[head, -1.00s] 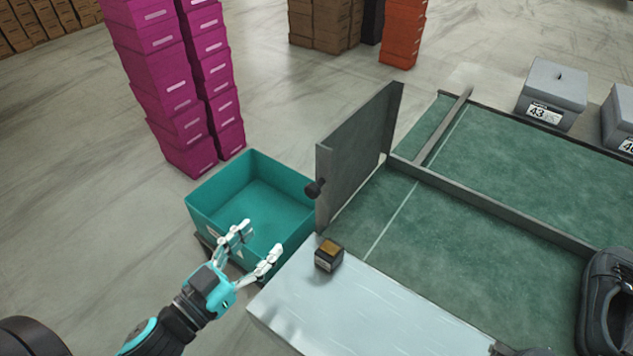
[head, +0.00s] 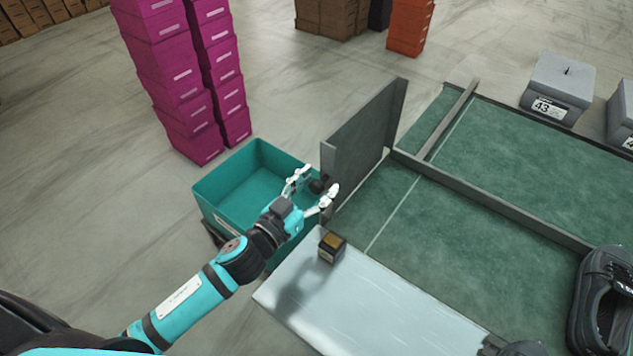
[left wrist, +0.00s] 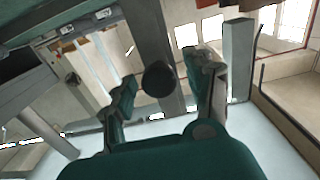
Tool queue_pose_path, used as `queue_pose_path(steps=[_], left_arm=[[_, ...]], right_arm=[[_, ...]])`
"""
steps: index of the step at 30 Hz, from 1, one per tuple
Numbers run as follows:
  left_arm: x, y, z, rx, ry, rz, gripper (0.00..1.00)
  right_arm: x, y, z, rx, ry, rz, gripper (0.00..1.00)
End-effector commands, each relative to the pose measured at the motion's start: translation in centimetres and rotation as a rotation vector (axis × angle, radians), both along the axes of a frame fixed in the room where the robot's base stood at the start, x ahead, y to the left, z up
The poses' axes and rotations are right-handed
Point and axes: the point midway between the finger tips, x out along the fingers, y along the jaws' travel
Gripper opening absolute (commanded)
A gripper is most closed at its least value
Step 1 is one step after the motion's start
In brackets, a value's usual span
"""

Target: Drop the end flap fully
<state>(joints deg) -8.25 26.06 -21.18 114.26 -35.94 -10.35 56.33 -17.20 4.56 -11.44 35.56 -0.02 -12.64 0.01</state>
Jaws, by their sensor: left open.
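The end flap (head: 365,130) is a grey panel standing upright at the end of the green belt line. Its dark round knob (head: 318,186) is on the near left end. My left gripper (head: 317,186) is open, with its fingers on either side of the knob in the head view. In the left wrist view the knob (left wrist: 159,79) shows between the two open fingers, with no clear contact. My right gripper is not clearly in view.
A teal bin (head: 225,193) stands on the floor beneath my left arm. A small dark box (head: 331,247) sits on the pale metal table (head: 350,305). A black shoe (head: 603,305) lies on the green belt (head: 450,240). Magenta box stacks (head: 180,85) stand behind the bin.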

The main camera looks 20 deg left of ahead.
Motion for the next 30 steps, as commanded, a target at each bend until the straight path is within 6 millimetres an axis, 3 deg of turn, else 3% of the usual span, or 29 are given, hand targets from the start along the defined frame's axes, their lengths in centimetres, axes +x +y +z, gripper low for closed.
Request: queue_pose_path(steps=[8, 21, 30], left_arm=[[0.14, -0.04, -0.06, 0.000, 0.001, 0.000, 0.54], [0.12, -0.03, -0.04, 0.000, 0.001, 0.000, 0.00], [0.17, -0.03, -0.03, -0.001, 0.001, 0.000, 0.00]], right_arm=[[0.00, 0.02, 0.01, 0.000, 0.000, 0.000, 0.33], [-0.01, 0.03, 0.01, 0.000, 0.000, 0.000, 0.33], [-0.01, 0.03, 0.03, 0.000, 0.000, 0.000, 0.33]])
